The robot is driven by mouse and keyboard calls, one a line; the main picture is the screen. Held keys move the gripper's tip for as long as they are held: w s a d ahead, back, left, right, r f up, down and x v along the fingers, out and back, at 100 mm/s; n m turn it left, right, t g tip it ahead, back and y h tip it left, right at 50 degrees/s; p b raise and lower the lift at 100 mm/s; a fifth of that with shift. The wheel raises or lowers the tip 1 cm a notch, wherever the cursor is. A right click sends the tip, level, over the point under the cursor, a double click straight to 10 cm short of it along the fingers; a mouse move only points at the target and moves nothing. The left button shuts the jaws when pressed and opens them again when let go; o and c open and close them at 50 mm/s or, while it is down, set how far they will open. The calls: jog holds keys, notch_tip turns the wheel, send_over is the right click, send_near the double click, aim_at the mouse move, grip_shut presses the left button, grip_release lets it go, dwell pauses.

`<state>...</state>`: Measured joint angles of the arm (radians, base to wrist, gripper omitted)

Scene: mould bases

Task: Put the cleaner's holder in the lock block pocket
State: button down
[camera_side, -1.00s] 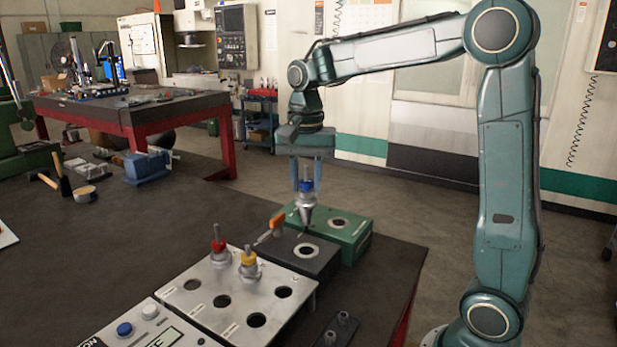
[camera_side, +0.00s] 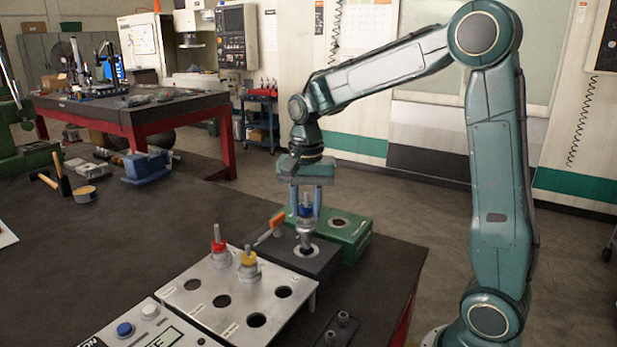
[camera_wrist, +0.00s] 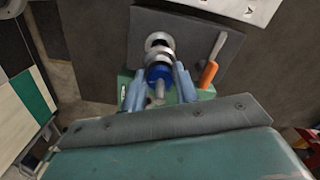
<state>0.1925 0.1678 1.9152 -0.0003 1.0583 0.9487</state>
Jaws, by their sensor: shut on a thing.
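My gripper (camera_side: 305,212) is shut on a metal tool holder with a blue ring (camera_side: 306,211); the blue ring also shows in the wrist view (camera_wrist: 158,73). The holder hangs upright, its taper pointing down, over the dark grey block (camera_side: 325,264) with an orange-handled lever (camera_side: 270,228). This looks like the lock block. Its light-rimmed round pocket (camera_side: 307,252) is directly under the taper, and the rim shows just beyond the holder in the wrist view (camera_wrist: 158,38). I cannot tell whether the tip is inside the pocket. A green block (camera_side: 350,232) behind has an empty round pocket.
A light metal rack (camera_side: 200,312) in front holds a red-ringed holder (camera_side: 218,246) and a yellow-ringed holder (camera_side: 248,266), with several empty holes. A button box (camera_side: 150,325) stands at the front left. The orange lever stands close to the left of my gripper.

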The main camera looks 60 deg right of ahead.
aim_at(306, 226)
jog(key=shift+f, duration=2.65)
jog(key=c, duration=1)
grip_release()
notch_tip(306, 226, up, 14)
jog(key=shift+f, duration=0.2)
jog(key=shift+r, duration=0.15)
